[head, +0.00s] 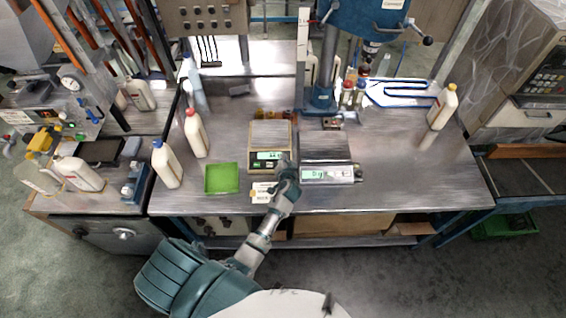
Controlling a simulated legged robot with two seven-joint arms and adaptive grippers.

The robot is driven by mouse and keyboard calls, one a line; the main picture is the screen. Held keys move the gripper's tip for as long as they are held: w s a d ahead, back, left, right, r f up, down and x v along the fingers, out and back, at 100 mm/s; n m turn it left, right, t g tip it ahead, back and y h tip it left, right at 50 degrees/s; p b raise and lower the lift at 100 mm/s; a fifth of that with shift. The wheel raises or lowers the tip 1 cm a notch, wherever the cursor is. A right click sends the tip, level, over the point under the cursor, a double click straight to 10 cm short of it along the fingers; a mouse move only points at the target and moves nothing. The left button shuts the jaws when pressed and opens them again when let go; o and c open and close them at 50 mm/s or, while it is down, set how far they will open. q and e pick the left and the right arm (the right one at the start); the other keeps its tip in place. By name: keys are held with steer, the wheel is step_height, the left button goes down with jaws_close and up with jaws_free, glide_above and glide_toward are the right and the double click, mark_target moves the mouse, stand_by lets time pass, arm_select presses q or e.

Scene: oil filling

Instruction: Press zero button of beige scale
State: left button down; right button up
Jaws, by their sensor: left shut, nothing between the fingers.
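The beige scale (270,136) stands on the steel workbench with a lit green display on its front panel. My left gripper (287,172) is shut and empty. It is at the front right corner of the beige scale, over the right end of its panel, and hides that part. I cannot tell whether the fingertips touch the panel, and the zero button cannot be made out. My right gripper is not in view.
A grey scale (326,147) stands close to the right. A green tray (222,178) lies to the left, near white bottles (166,164). A labelled card (262,193) lies at the front edge. A blue drill press (320,95) stands behind.

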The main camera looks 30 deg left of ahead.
arm_select(q)
steer(key=w+f+b, duration=0.1)
steer(key=f+b, duration=0.1)
steer(key=a+f+b, duration=0.1)
steer(key=f+b, duration=0.2)
steer(key=w+f+b, duration=0.1)
steer(key=f+b, duration=0.2)
steer(key=shift+w+a+f, duration=0.1)
steer(key=shift+w+a, duration=0.2)
steer(key=shift+w, duration=0.05)
stand_by(1.3)
steer(key=shift+w+f+b, duration=0.1)
steer(key=shift+f+b, duration=0.2)
steer(key=shift+b, duration=0.15)
steer(key=shift+w+a+f+b, duration=0.1)
steer(key=shift+f+b, duration=0.3)
stand_by(0.5)
steer(key=shift+r, duration=0.1)
steer(key=shift+s+r+p, duration=0.25)
steer(key=shift+r+p, duration=0.45)
steer(key=shift+p, duration=0.1)
